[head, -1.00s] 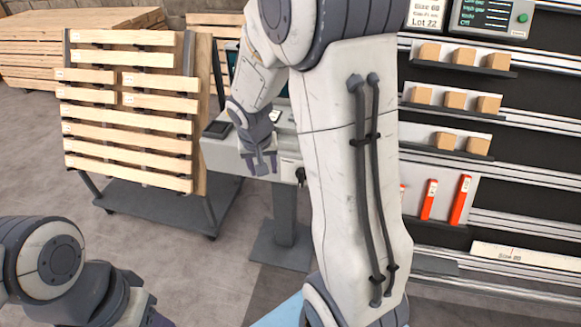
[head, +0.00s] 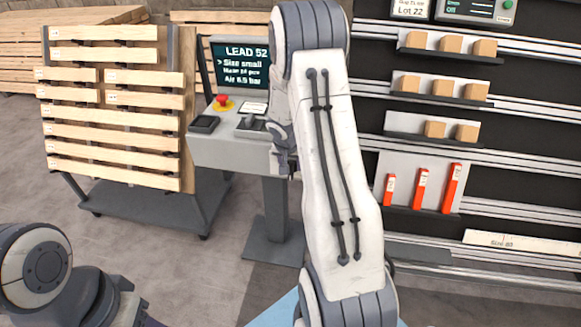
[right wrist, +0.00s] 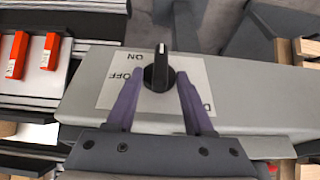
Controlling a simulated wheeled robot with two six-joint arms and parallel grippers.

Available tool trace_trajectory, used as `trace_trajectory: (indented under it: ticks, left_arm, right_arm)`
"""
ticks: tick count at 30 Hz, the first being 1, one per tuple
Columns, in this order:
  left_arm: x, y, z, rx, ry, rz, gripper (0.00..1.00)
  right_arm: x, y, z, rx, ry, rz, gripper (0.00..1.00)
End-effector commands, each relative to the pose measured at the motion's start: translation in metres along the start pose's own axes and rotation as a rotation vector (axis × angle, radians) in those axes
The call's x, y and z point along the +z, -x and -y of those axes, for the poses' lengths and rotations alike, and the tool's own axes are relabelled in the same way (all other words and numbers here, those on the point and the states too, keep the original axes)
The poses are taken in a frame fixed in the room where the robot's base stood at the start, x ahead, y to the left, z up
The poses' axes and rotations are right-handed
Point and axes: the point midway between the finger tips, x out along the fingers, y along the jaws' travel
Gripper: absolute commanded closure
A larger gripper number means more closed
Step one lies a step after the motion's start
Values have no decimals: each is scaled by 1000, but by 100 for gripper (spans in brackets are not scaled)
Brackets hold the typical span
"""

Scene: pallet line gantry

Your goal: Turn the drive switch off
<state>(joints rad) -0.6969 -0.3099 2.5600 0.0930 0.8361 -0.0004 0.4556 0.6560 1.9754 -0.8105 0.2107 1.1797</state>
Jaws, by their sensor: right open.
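The drive switch is a black rotary knob (right wrist: 158,72) on a pale label plate (right wrist: 198,98) in the right wrist view. ON and OFF are printed upside down to its left. Its white pointer mark faces the top of that picture, nearer ON than OFF. My right gripper (right wrist: 159,82) is open, with one purple finger on each side of the knob; I cannot tell if they touch it. In the head view my right gripper (head: 283,160) is beside the grey console (head: 225,152), partly behind my arm. Only a sliver of my left gripper (head: 152,322) shows at the bottom edge.
The console carries a red emergency button (head: 223,101) and a screen (head: 240,65). A slatted board rack (head: 115,105) on a cart stands left. Shelves with boxes (head: 443,87) and red pieces (head: 422,190) stand right. Grey floor lies open at front left.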

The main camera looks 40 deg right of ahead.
Motion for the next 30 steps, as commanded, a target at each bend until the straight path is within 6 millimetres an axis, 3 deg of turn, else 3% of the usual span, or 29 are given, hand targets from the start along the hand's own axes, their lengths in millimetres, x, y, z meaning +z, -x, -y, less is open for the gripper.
trace_trajectory:
  ticks: [11, 15, 23, 30]
  left_arm:
    - [0, -1, 0, 0, 0, 0, 50]
    - [0, -1, 0, 0, 0, 0, 50]
    - [0, -4, 0, 0, 0, 0, 50]
    - [1, -24, 2, 0, 0, 0, 50]
  right_arm:
    - [0, -6, 0, 0, -1, 0, 48]
    - [0, -6, 0, 0, 0, 0, 100]
    - [0, -7, 0, 6, 3, 0, 100]
    - [2, -11, 3, 76, 33, -2, 100]
